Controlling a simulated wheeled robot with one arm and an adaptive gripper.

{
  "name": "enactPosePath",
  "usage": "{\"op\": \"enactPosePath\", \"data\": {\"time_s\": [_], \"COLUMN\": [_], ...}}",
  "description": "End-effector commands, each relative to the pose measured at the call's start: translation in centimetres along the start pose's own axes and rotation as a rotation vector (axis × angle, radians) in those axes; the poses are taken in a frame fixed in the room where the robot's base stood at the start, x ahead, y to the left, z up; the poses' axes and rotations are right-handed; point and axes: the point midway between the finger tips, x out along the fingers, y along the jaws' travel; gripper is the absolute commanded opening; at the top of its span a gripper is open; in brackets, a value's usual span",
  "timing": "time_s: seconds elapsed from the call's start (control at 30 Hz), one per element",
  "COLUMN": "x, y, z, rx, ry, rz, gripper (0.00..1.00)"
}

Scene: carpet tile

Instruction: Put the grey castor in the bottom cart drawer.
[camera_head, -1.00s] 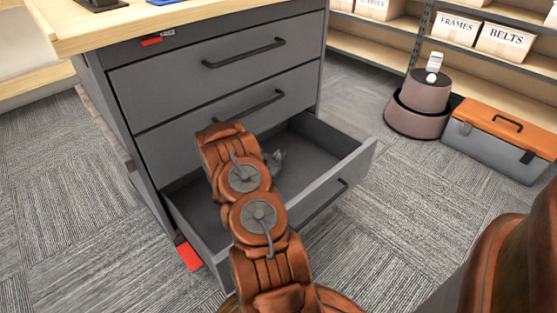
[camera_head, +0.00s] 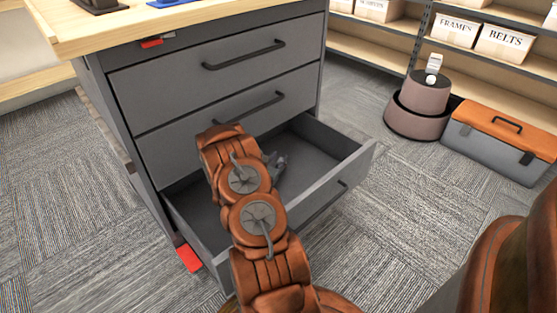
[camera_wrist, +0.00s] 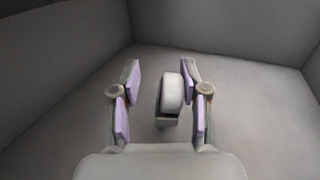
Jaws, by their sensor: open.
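The bottom cart drawer (camera_head: 330,150) is pulled open, and my arm reaches down into it. In the wrist view the grey castor (camera_wrist: 170,95) appears between the two fingers, with its pale wheel up and a darker part below. It looks to be on the drawer floor (camera_wrist: 235,85). My gripper (camera_wrist: 160,74) is open, with a purple-padded finger on each side of the castor. A gap shows at the left finger; the right finger is closer. In the head view my arm hides most of the gripper, and the castor cannot be made out clearly.
The upper cart drawers (camera_head: 245,55) are shut above the open one. The wooden top (camera_head: 150,22) overhangs at the upper left.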

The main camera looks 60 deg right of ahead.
Motion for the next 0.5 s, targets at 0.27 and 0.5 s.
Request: {"op": "enactPosePath", "data": {"time_s": [0.27, 0.5], "x": [-2.5, -5.6], "y": [0.1, 0.1], "z": [0.4, 0.4], "rx": [-0.003, -0.003], "ry": [0.004, 0.002], "rz": [0.003, 0.003], "gripper": [0.45, 0.45]}}
